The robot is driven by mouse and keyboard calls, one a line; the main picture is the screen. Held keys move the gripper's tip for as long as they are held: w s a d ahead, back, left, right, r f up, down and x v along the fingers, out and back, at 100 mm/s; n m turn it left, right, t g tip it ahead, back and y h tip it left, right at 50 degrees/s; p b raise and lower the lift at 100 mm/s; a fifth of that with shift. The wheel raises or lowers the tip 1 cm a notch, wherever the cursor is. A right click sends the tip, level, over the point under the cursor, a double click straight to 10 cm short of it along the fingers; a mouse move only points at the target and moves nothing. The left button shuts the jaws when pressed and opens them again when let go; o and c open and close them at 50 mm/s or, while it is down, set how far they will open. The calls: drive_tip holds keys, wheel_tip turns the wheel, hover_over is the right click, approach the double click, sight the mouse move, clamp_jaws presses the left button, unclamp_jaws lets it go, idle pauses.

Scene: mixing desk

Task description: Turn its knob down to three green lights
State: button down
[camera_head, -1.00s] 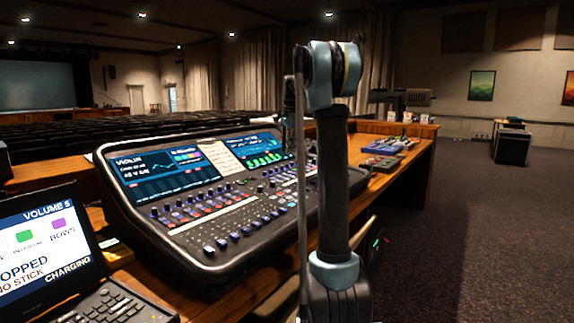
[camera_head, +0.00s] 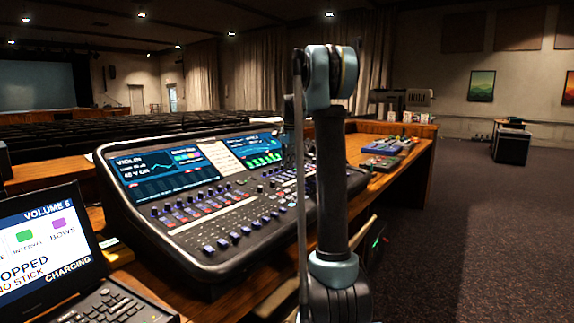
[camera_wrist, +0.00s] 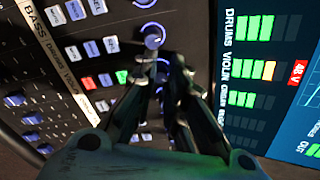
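The mixing desk (camera_head: 265,218) has rows of knobs and a tilted screen (camera_head: 160,172), where VIOLIN is shown. In the wrist view, my gripper (camera_wrist: 161,72) reaches in over a column of blue-ringed knobs. Its two dark fingers stand on either side of one knob, which they largely hide; I cannot tell whether they touch it. Another knob (camera_wrist: 153,37) is just above the fingertips. The level display (camera_wrist: 268,75) at the right has a VIOLIN row with several lit bars, green ones and an orange one at the end. The head view does not show my fingertips.
Rows of coloured buttons (camera_wrist: 90,82) lie left of the knobs in the wrist view. A laptop (camera_head: 45,245) stands at the lower left and smaller gear (camera_head: 385,150) lies on the wooden desk. My arm hides part of the console. Dark carpet to the right is open.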

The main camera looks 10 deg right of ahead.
drive_tip(key=shift+n, duration=0.3)
drive_tip(key=shift+n, duration=2.6)
drive_tip(key=c, duration=1.9)
unclamp_jaws()
drive_tip(key=r, duration=0.4)
drive_tip(key=s+r, duration=0.1)
drive_tip(key=r, duration=0.3)
drive_tip(key=d+r, duration=0.1)
drive_tip(key=r, duration=0.2)
drive_tip(key=shift+s+r, duration=0.15)
drive_tip(key=shift+r, duration=0.25)
